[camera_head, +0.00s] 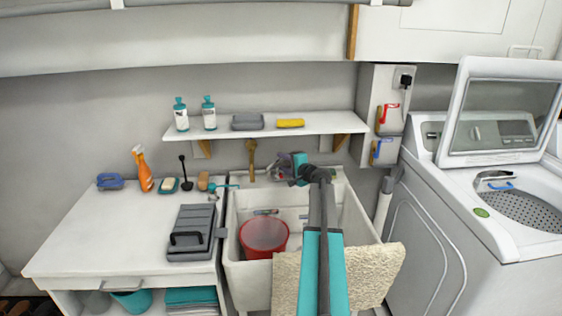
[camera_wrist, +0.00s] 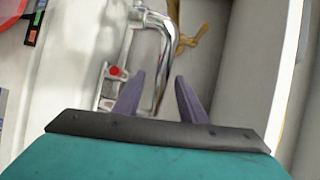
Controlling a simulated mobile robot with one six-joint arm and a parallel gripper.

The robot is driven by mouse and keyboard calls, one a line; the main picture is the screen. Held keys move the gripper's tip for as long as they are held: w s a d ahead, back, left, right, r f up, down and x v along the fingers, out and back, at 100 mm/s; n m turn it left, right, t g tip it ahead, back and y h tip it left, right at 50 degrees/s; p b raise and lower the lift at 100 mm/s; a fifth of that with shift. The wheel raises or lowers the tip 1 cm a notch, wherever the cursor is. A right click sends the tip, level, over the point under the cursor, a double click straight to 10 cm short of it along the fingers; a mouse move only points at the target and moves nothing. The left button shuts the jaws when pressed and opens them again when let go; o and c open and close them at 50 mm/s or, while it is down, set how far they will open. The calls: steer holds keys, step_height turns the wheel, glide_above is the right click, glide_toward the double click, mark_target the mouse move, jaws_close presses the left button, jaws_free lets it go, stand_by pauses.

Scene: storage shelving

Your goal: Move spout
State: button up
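The chrome spout (camera_wrist: 169,50) shows in the wrist view as a bent pipe, coming from a fitting at the top and running down between my fingers. My gripper (camera_wrist: 160,76) is open, with one purple-grey finger on each side of the spout. I see a gap on both sides and cannot tell whether either finger touches it. A small fitting with a red dot (camera_wrist: 115,71) sits just left of the left finger. In the head view my gripper (camera_head: 283,168) is at the back of the white sink (camera_head: 355,222), and my arm partly hides the spout area.
A red bucket (camera_head: 264,236) stands in the sink, and a beige towel (camera_head: 368,270) hangs over its front. A shelf (camera_head: 225,130) with bottles is above. A counter (camera_head: 110,225) is left; an open washing machine (camera_head: 430,220) is right.

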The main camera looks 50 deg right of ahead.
steer(key=shift+x, duration=1.3)
jaws_close()
